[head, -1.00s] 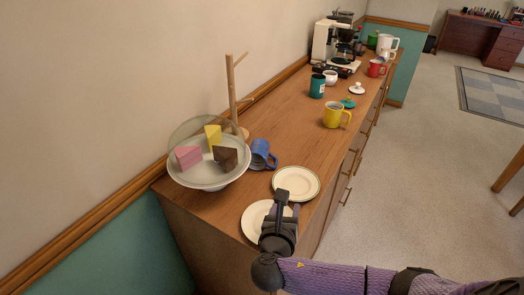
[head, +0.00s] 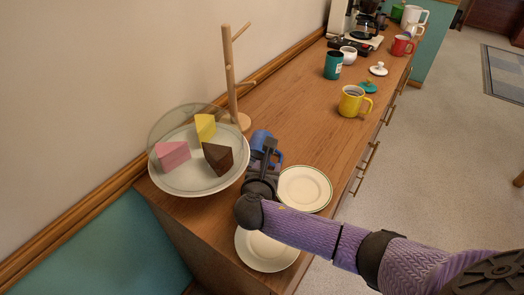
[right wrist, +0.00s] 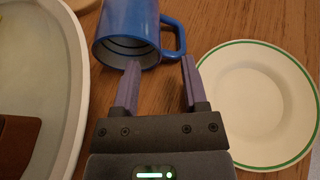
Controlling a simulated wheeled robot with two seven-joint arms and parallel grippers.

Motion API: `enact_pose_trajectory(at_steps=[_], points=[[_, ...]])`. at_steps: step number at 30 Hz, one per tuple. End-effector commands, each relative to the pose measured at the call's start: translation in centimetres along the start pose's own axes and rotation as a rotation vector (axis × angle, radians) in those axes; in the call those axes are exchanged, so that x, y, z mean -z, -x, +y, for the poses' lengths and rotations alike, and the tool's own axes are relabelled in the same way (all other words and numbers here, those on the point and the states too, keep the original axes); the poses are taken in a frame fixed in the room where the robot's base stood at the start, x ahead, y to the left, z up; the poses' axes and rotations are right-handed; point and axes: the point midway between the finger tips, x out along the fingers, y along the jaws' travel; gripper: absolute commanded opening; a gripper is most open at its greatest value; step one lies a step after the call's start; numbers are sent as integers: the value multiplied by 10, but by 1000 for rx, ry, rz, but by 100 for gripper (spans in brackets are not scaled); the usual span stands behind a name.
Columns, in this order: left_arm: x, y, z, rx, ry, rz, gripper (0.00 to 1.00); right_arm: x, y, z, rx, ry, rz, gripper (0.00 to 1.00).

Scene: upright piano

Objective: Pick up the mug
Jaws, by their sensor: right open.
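A blue mug (head: 260,141) lies on its side on the wooden cabinet top, between the cake stand and a plate. In the right wrist view the mug (right wrist: 126,28) has its open mouth towards my gripper and its handle to the right. My right gripper (right wrist: 160,66) is open and empty just in front of the mouth. Its left finger overlaps the rim in the picture; its right finger is by the handle's lower right side. I cannot tell whether they touch. In the head view my right gripper (head: 267,155) hides part of the mug. My left gripper is not in view.
A cake stand (head: 170,185) with cake slices and a clear cover is close on the left. Plates (head: 304,188) lie to the right and in front (head: 265,252). A wooden mug tree (head: 229,75) stands behind. A yellow mug (head: 352,102) and other mugs stand farther back.

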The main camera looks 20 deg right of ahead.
Motion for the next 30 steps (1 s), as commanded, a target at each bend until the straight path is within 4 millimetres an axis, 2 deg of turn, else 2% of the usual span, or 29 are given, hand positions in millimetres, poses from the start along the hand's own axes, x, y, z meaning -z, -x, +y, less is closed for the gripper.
enact_pose_trajectory(at_steps=[1,4,11,19,30], points=[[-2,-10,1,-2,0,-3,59,4,-12,0,1,1,-1,56],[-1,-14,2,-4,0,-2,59,3,-24,0,1,3,1,56],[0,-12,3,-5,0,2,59,0,-25,0,0,3,2,56],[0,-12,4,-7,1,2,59,0,-24,0,0,3,2,0],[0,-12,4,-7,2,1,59,1,-25,0,1,4,3,0]])
